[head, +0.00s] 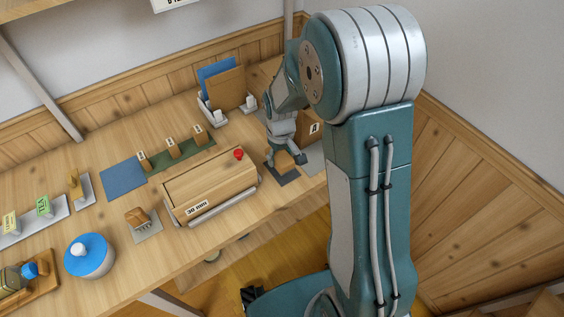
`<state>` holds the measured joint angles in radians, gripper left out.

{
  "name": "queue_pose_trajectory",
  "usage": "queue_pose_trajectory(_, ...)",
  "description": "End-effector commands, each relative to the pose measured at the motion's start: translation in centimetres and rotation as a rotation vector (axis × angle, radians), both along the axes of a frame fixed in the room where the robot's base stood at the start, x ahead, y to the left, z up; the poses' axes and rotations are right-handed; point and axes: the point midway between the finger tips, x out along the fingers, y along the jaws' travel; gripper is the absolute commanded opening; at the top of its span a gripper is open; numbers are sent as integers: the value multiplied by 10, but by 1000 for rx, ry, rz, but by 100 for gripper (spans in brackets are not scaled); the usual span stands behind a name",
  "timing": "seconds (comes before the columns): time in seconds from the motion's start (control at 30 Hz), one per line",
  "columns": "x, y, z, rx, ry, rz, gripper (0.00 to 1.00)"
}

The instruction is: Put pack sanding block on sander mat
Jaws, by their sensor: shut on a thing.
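My gripper (285,152) points down near the right end of the bench and is shut on a small orange-brown block (284,163), which looks like the sanding block. The block is low over a dark grey mat (283,178); I cannot tell whether it touches it. No readable label shows on this mat, so I cannot confirm it is the sander mat. The gripper's fingers hide part of the block.
A wooden box marked "30 mm" (207,187) with a red knob is left of the gripper. A rack with blue and brown boards (222,92) stands behind. A lighter grey mat (315,157) and a box labelled "A" (312,126) are close on the right.

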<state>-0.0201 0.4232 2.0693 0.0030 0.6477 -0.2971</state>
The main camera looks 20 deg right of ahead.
Motion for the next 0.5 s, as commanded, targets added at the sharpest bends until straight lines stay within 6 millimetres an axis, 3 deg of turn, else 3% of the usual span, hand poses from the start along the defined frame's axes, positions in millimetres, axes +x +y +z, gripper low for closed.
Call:
queue_pose_trajectory(0.23, 2, -5, -34, 0, 5, -1, 32)
queue_pose_trajectory(0.5, 3, -5, -38, 0, 0, -1, 32)
